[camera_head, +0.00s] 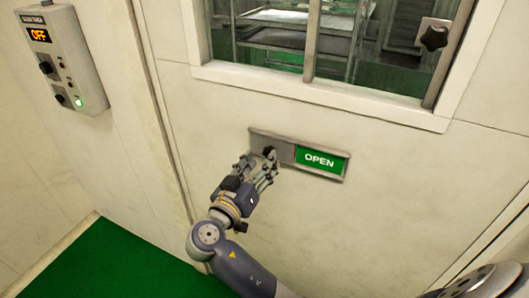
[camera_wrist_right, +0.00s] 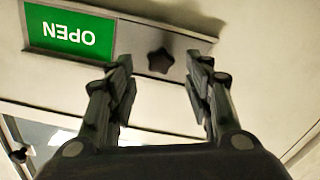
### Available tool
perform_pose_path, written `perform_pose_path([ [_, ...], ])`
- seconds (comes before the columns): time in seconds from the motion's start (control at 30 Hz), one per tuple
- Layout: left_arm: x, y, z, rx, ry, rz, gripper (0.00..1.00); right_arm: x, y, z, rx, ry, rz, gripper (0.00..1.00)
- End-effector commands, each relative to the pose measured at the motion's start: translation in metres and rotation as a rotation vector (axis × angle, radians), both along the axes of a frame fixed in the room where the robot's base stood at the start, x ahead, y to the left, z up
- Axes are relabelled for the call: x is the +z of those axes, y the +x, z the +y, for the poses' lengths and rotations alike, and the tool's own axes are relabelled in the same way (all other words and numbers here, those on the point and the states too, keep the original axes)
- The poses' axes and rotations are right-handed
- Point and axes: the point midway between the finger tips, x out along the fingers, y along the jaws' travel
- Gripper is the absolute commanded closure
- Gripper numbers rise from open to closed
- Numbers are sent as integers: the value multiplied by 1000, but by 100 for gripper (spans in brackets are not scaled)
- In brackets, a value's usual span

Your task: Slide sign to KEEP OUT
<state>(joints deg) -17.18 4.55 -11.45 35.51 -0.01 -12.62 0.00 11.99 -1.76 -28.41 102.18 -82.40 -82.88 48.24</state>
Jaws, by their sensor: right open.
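The sliding sign (camera_head: 320,160) sits in a narrow metal frame on the cream wall and shows a green panel reading OPEN. In the right wrist view the green panel (camera_wrist_right: 70,32) appears upside down at the upper left. A grey slider plate with a dark knob (camera_head: 268,151) covers the left part of the sign. The star-shaped knob (camera_wrist_right: 160,61) appears between my right fingers in the wrist view, with gaps on both sides. My right gripper (camera_head: 266,167) is open at the knob and not closed on it. No KEEP OUT text is visible. My left gripper is not in view.
A window (camera_head: 345,95) with a protruding ledge lies above the sign, with a dark knob (camera_head: 433,38) at its upper right. A control box (camera_head: 60,55) reading OFF is on the left wall. The wall right of the sign is clear.

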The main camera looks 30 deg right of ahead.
Motion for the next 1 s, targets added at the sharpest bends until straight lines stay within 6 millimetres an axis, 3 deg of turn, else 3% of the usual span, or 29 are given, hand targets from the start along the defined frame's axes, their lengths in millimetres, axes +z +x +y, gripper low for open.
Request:
perform_pose_path([
  [0.2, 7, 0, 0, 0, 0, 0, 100, 1, 16, -21, 1, -1, 0, 53],
  [0.57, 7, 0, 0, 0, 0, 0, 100, -1, 20, -25, 2, 1, 1, 53],
  [0.8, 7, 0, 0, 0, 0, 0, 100, -1, 20, -25, 2, 1, 1, 100],
  [1.0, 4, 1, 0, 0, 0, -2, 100, -2, 20, -31, 1, 2, 2, 100],
])
